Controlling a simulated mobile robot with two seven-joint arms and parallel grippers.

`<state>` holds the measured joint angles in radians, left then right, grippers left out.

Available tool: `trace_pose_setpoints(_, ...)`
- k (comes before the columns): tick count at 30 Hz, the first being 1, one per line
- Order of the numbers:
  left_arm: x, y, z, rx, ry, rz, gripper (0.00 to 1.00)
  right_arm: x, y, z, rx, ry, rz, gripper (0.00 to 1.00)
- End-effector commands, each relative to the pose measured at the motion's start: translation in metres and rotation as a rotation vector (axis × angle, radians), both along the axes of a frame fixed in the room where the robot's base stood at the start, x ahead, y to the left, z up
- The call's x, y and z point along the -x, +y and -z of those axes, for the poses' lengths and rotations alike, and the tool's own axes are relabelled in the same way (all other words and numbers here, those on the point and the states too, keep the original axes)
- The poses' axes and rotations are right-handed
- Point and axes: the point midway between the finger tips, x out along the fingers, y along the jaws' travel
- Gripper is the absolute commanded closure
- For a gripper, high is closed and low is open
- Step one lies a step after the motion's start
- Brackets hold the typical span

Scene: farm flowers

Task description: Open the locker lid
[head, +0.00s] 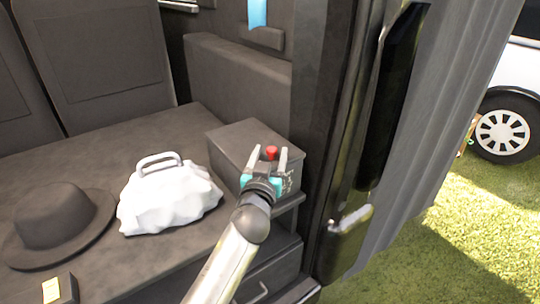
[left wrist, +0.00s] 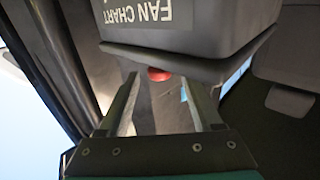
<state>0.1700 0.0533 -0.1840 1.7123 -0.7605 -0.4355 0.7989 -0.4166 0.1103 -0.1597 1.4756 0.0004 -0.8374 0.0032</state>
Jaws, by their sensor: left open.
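The locker (head: 240,145) is a dark grey box on the vehicle's bench, beside the door pillar. Its lid looks shut in the head view. A small red knob (head: 271,152) shows at the locker; it also shows in the left wrist view (left wrist: 160,75), by the rim of the grey box (left wrist: 205,30) labelled "FAN CHART". My left gripper (head: 267,163) is open, its fingers on either side of the knob in the picture. In the left wrist view its fingertips (left wrist: 159,84) are apart with nothing clasped between them. I cannot tell whether they touch the locker. My right gripper is not in view.
A white bag (head: 165,200) and a dark brimmed hat (head: 58,225) lie on the bench to the left. A drawer (head: 268,275) is below the locker. The door pillar (head: 325,110) stands close on the right. Grass and a white vehicle (head: 515,80) are outside.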

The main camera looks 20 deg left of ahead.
Motion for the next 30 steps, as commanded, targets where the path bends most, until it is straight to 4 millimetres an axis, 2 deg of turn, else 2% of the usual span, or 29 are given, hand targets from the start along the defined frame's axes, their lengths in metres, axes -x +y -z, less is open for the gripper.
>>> trace_pose_setpoints(5,0.0001,0.0000,-0.0001,0.000,0.000,0.000,0.36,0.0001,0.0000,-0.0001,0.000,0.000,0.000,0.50)
trace_pose_setpoints(22,0.0004,-0.0001,-0.0001,0.000,0.000,0.000,1.00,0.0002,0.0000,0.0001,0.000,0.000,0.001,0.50)
trace_pose_setpoints(30,0.0004,-0.0001,0.0000,0.000,0.000,0.000,1.00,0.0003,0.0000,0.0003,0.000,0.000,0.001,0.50)
